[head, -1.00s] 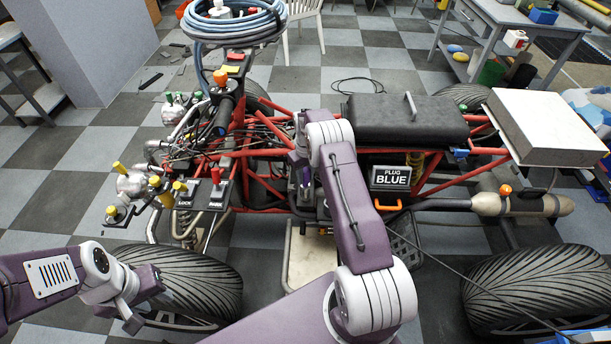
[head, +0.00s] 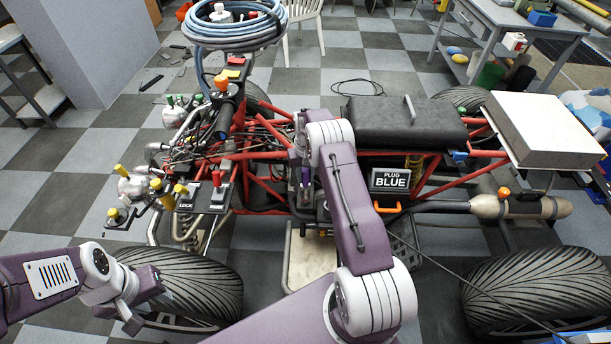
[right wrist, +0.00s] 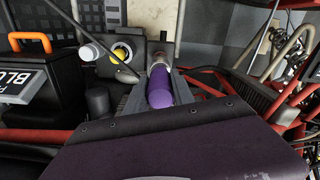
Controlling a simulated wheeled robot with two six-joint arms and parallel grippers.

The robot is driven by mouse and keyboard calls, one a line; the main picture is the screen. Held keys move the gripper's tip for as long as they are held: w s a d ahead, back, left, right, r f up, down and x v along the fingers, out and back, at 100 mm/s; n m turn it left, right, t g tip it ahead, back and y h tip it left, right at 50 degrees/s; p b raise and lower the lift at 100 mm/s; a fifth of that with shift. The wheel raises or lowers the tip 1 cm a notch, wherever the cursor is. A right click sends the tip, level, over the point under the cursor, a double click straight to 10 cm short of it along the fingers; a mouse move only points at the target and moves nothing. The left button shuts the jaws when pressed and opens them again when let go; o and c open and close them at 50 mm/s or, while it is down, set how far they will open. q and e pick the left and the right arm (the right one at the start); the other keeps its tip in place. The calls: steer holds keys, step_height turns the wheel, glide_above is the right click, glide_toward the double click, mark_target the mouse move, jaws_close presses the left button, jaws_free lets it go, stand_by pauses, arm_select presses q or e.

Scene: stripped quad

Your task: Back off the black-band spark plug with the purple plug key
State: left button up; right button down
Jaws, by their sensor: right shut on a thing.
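The purple plug key (right wrist: 160,88) lies between the grey fingers of my right gripper (right wrist: 158,92) in the right wrist view, and the gripper is shut on it. The key's metal end points away, toward the dark engine block. A white cylinder (right wrist: 89,52) and a round socket with a yellow part (right wrist: 121,54) are left of the key's end. I cannot make out a black-band spark plug; the key's tip contact is unclear. In the head view my right gripper (head: 304,185) is over the quad's middle, partly hidden by my arm. My left gripper (head: 135,305) is above the front left tyre.
A sign (head: 390,179) on the quad reads "PLUG BLUE". An orange handle (head: 388,207) is below it. The red frame, black seat (head: 408,118), levers and large tyres (head: 540,290) surround the work area.

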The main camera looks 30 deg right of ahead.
steer(key=m, duration=0.5)
steer(key=shift+m, duration=0.4)
steer(key=shift+f, duration=0.15)
stand_by(0.5)
steer(key=shift+f+b, duration=0.55)
steer(key=shift+f, duration=0.05)
steer(key=shift+n, duration=1.1)
steer(key=shift+n, duration=0.7)
